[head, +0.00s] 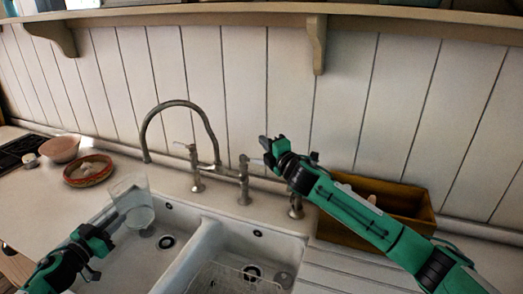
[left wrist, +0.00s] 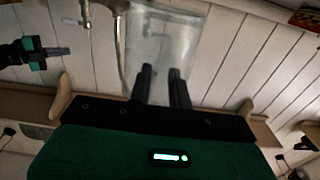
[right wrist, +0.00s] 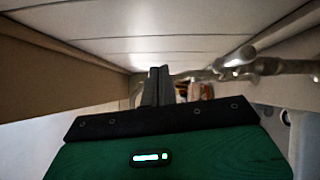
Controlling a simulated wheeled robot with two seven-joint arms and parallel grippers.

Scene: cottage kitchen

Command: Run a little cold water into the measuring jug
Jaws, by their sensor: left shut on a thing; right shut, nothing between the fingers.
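The clear measuring jug (head: 130,192) is above the left basin, below and slightly left of the arched tap's spout end (head: 147,157). My left gripper (head: 114,223) is shut on the jug (left wrist: 165,45), which shows between its fingers in the left wrist view. I see no water stream, and the jug's contents are unclear. The metal tap has a left handle (head: 194,165) and a right handle (head: 243,180). My right gripper (head: 266,147) is shut and empty just above the right handle's pale lever; contact cannot be told. The tap's metalwork (right wrist: 245,62) is right of its fingers in the right wrist view.
The double white sink has a divider (head: 201,242) and a wire rack (head: 235,280) in the right basin. A wooden box (head: 415,205) stands behind my right arm. A pink bowl (head: 60,149) and a red-rimmed dish (head: 88,170) sit on the left counter. A shelf (head: 260,13) runs overhead.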

